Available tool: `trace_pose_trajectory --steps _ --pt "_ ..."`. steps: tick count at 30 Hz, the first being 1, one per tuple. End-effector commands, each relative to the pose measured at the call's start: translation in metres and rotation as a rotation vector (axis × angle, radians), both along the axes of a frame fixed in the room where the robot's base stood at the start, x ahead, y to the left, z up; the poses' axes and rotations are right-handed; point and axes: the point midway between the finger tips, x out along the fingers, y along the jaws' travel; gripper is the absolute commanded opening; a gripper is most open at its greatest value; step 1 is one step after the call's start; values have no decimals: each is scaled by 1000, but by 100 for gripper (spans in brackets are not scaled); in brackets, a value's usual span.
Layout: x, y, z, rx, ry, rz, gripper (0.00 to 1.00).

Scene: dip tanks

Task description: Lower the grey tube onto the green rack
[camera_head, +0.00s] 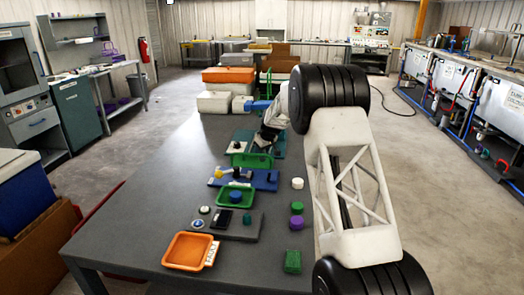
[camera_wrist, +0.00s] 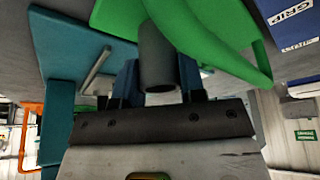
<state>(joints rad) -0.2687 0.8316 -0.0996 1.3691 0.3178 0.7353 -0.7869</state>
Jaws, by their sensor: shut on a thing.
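My gripper (camera_wrist: 157,88) is shut on the grey tube (camera_wrist: 158,55), which sits between its two dark blue fingers in the wrist view. A large green piece with a curved edge (camera_wrist: 215,48), which looks like the green rack, is close by the tube and fills the upper part of that view. I cannot tell whether they touch. In the head view my gripper (camera_head: 264,140) is low over the far part of the table, by a green tray (camera_head: 252,160). The tube is not clear there.
A teal plate (camera_wrist: 75,55) with a grey bar lies beside the tube in the wrist view. The dark table (camera_head: 160,195) also carries a blue board (camera_head: 262,183), an orange tray (camera_head: 184,252), and purple, green and white pieces. The table's left part is bare.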

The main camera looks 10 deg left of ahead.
Motion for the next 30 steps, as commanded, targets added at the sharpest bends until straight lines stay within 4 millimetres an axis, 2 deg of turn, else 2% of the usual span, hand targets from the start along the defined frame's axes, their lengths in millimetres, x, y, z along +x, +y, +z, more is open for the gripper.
trace_pose_trajectory --steps 30 --pt "0 0 -6 0 -1 0 7"
